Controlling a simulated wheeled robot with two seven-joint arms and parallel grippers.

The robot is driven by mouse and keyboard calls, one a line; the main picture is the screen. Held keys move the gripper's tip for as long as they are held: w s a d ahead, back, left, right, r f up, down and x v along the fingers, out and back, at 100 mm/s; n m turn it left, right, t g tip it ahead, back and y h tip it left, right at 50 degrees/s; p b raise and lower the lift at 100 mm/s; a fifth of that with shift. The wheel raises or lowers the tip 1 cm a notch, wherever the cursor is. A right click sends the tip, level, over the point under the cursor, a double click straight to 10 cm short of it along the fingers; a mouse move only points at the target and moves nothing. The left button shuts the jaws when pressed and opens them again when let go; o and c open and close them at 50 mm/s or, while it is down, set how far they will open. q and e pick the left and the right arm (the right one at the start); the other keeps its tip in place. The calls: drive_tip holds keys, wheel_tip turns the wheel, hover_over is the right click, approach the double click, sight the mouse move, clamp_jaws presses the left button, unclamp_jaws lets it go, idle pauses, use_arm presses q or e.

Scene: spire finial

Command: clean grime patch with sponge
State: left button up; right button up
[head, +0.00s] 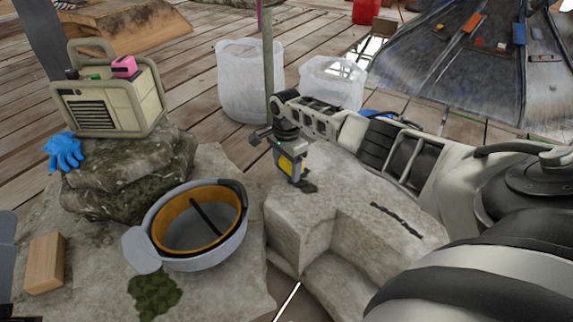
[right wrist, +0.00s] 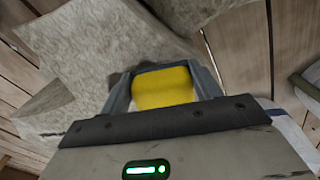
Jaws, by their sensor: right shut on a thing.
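My right gripper (head: 292,172) is shut on a yellow sponge (head: 285,164), low over the top of the pale stone block (head: 345,185). In the right wrist view the sponge (right wrist: 163,88) shows between the two fingers. A dark grime patch (head: 307,187) lies on the stone right by the fingertips, partly hidden by them. Whether the sponge touches it I cannot tell. A second dark, narrow mark (head: 397,218) is on the block further right. My left gripper is not in view.
A grey bowl (head: 185,262) with an orange inside, a wooden block (head: 45,262) and a green mossy patch (head: 153,296) are on the left stone. Blue gloves (head: 63,151) and a beige case (head: 110,105) sit behind. A thin pole (head: 268,60) rises behind my gripper.

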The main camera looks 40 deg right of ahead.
sight(302, 190)
drive_tip(key=shift+f+b, duration=0.35)
drive_tip(key=shift+f, duration=0.4)
idle(0.4)
idle(0.4)
drive_tip(key=shift+s+r+p, duration=0.15)
drive_tip(key=shift+s+p, duration=0.05)
drive_tip(key=shift+p, duration=0.3)
drive_tip(key=shift+s+p, duration=1.2)
drive_tip(key=shift+p, duration=0.65)
drive_tip(key=shift+s+f, duration=0.15)
drive_tip(key=shift+f, duration=0.05)
drive_tip(key=shift+s+p, duration=1.5)
drive_tip(key=shift+p, duration=0.9)
